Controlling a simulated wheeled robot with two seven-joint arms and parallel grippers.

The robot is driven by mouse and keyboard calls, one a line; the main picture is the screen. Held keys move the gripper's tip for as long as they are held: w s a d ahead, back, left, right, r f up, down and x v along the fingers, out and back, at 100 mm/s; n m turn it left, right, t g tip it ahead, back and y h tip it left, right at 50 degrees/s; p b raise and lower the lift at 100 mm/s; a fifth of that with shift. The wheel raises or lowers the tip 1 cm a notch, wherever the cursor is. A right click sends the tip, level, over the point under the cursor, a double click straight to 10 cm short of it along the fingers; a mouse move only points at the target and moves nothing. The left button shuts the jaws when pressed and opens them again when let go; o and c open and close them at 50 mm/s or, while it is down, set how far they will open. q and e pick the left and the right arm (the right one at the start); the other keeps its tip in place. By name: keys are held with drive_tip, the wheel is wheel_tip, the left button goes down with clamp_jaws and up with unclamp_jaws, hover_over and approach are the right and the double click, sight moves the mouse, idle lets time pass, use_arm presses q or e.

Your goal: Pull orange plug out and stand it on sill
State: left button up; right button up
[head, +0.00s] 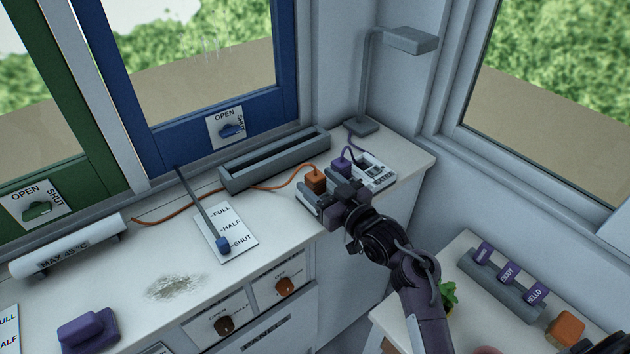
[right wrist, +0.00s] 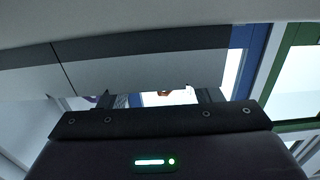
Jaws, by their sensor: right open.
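The orange plug (head: 316,179) stands upright at the near left end of the grey socket strip (head: 378,176), with its orange cable running off to the left. Its foot is hidden behind my right gripper, so I cannot see how it sits in the strip. My right gripper (head: 326,197) is open, its fingers close in front of the plug; I cannot tell if they touch it. In the right wrist view a small orange patch (right wrist: 165,93) shows between the fingers. The white sill (head: 285,215) runs below the windows. My left gripper is not in view.
A purple plug (head: 341,162) stands beside the orange one. A grey slotted trough (head: 274,160) and a grey lamp (head: 366,125) stand behind. The sill between this plate and my gripper is bare.

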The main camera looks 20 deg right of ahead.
sight(311, 173)
drive_tip(key=x, duration=0.2)
drive_tip(key=p+x, duration=0.1)
drive_tip(key=x, duration=0.1)
drive_tip(key=shift+d+r, duration=0.1)
drive_tip(key=shift+d, duration=0.15)
drive_tip(key=shift+w+a, duration=0.1)
drive_tip(key=c, duration=1.1)
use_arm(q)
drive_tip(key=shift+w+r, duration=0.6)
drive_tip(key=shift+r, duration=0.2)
use_arm(e)
drive_tip(key=shift+o, duration=0.2)
